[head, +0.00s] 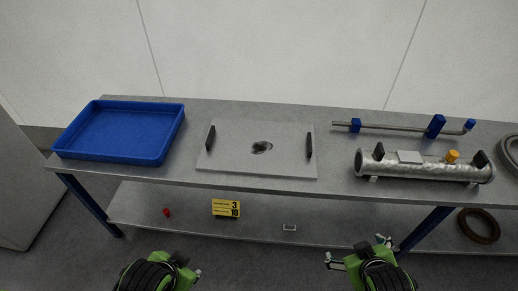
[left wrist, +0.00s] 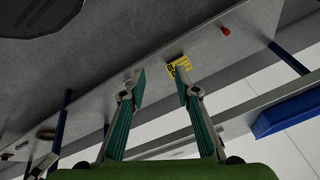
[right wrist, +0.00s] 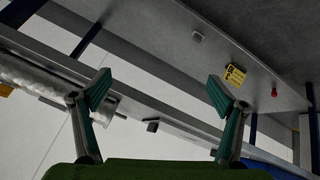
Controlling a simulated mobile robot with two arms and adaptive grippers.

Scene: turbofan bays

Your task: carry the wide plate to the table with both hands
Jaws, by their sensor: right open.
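The wide plate (head: 230,150) is a flat grey slab lying on the workbench, with a dark handle at its left end (head: 210,138) and another at its right end (head: 309,145). A dark patch marks its middle. The table (head: 340,190) is a long grey bench with blue legs. My left gripper (head: 198,274) is low in front of the bench, below and apart from the plate; its fingers are spread and empty in the left wrist view (left wrist: 160,85). My right gripper (head: 328,260) is also in front of the bench, with fingers apart and empty in the right wrist view (right wrist: 158,92).
A blue tray (head: 122,150) stands left of the plate. A silver cylinder (head: 420,170) and a pipe with blue fittings (head: 395,129) lie to the right. The lower shelf holds a yellow sign (head: 226,208), a red object (head: 166,212) and a brown ring (head: 479,226).

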